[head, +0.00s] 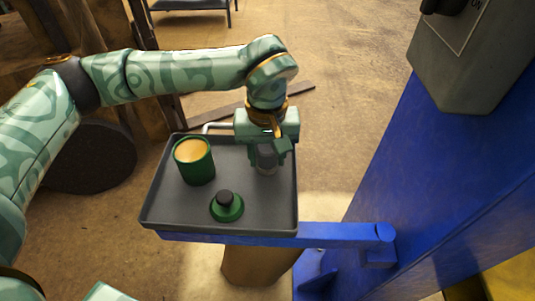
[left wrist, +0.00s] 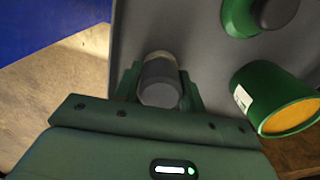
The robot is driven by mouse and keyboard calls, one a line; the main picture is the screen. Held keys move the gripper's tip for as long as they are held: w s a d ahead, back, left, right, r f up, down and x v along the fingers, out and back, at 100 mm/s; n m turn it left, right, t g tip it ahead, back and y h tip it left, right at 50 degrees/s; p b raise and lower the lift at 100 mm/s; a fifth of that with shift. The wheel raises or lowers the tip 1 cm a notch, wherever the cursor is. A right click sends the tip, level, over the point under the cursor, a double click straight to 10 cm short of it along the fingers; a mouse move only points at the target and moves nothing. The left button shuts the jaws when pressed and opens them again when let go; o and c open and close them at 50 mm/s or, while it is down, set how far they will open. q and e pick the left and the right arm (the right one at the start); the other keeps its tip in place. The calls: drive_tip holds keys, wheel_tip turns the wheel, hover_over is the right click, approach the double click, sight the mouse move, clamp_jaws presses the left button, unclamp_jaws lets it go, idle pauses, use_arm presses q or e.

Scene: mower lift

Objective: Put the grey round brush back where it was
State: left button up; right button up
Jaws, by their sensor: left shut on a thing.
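The grey round brush (head: 267,159) is between the fingers of my left gripper (head: 270,151), over the right part of a dark grey tray (head: 262,215). In the left wrist view the brush (left wrist: 160,84) shows as a grey cylinder with a paler band at its far end. My left gripper (left wrist: 158,90) is shut on it. The brush's lower end is at or just above the tray floor; I cannot tell whether it touches. My right gripper does not show.
A green can with an orange top (head: 195,160) and a green round piece with a black knob (head: 227,206) stand on the tray. A blue arm (head: 340,233) under the tray joins a blue post (head: 430,170) at right. A grey box (head: 470,60) hangs on the post.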

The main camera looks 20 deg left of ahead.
sight(267, 147)
use_arm(q)
drive_tip(key=o, duration=0.9)
drive_tip(key=shift+c, duration=0.2)
wheel_tip(267, 147, up, 12)
drive_tip(key=p, duration=0.3)
drive_tip(key=shift+r, duration=0.1)
